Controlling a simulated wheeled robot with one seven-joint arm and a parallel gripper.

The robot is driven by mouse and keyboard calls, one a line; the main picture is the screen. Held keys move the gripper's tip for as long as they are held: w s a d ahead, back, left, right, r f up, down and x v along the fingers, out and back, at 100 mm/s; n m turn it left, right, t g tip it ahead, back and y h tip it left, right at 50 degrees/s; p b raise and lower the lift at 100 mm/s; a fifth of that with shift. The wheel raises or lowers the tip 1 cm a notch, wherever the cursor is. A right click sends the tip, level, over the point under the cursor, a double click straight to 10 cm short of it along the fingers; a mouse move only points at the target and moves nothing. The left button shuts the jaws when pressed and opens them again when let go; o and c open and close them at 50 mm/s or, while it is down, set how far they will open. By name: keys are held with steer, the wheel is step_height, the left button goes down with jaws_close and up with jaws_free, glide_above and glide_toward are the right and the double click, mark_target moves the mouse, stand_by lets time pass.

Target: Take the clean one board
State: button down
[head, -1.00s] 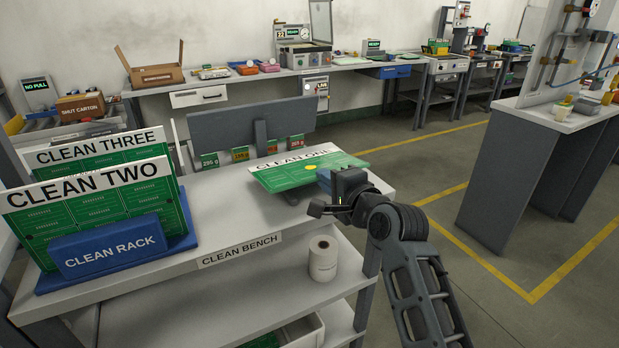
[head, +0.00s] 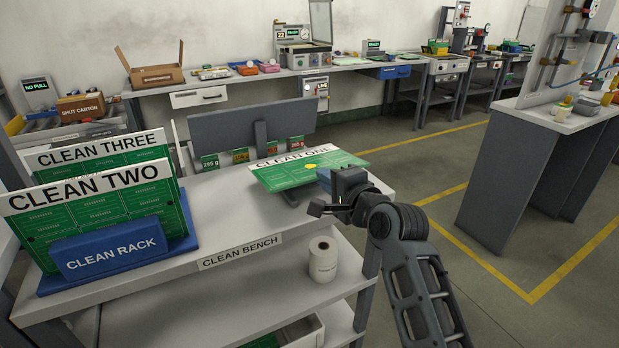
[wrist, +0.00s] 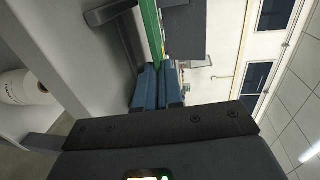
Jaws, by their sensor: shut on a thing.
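The clean one board (head: 290,176) is a green panel with a white "CLEAN ONE" label strip and a yellow spot. It is tilted nearly flat above the right part of the clean bench (head: 225,215). My gripper (head: 326,182) is at the board's right edge, shut on it. In the wrist view the blue fingers of my gripper (wrist: 158,88) close on the thin green edge of the board (wrist: 153,35). A dark stand partly shows under the board; whether the board touches it I cannot tell.
The blue clean rack (head: 110,248) at the left holds the clean two board (head: 95,215) and clean three board (head: 95,152). A grey panel (head: 225,125) stands behind the bench. A paper roll (head: 323,260) sits on the lower shelf. Floor right of the bench is open.

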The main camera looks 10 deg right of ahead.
step_height(320, 180, up, 4)
steer(key=p, duration=0.3)
steer(key=shift+f, duration=0.2)
steer(key=s+d+r+p, duration=0.2)
steer(key=s+r+p, duration=0.2)
steer(key=s+p, duration=0.1)
steer(key=shift+s+p, duration=0.35)
steer(key=shift+p, duration=0.3)
steer(key=shift+f, duration=0.1)
